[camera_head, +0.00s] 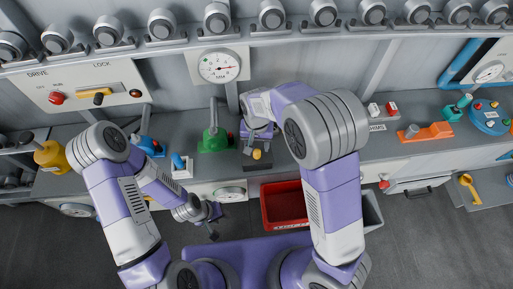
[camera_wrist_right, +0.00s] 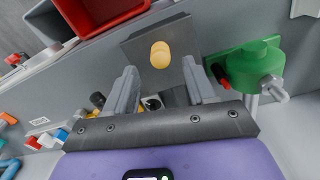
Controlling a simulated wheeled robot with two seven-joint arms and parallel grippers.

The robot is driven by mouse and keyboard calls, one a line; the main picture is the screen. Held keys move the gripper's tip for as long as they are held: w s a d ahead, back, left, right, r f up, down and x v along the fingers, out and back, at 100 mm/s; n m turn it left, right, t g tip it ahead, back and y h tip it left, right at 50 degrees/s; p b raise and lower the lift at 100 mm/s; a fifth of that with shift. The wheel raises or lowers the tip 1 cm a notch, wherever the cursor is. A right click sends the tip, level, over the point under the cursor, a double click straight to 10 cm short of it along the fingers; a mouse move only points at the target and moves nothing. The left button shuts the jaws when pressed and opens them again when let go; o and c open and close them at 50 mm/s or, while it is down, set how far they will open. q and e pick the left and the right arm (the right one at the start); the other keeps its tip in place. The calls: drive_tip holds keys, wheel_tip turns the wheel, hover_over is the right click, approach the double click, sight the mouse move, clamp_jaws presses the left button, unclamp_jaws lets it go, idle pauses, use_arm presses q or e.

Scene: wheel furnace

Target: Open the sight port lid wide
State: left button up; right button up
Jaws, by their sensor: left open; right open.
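A dark square plate with a yellow knob, which looks like the sight port lid (camera_wrist_right: 181,35), is in the right wrist view. Its yellow knob (camera_wrist_right: 160,55) stands out from its middle. In the head view the knob (camera_head: 257,154) shows just below my right gripper (camera_head: 257,140). My right gripper's fingers (camera_wrist_right: 158,76) are open, one on each side of the line to the knob, with nothing held. Whether they touch the lid I cannot tell. A small round part shows between the fingers, mostly hidden. My left gripper (camera_head: 211,217) is open and empty, low in front of the bench.
A green valve-like fitting (camera_head: 214,141) stands close left of my right gripper; it also shows in the wrist view (camera_wrist_right: 252,65). A red bin (camera_head: 283,204) is below the bench front. A round gauge (camera_head: 220,66) is on the wall behind.

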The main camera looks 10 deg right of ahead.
sight(257, 151)
wheel_tip(257, 151, down, 5)
drive_tip(key=shift+s+f+b, duration=0.1)
drive_tip(key=shift+b, duration=0.2)
clamp_jaws()
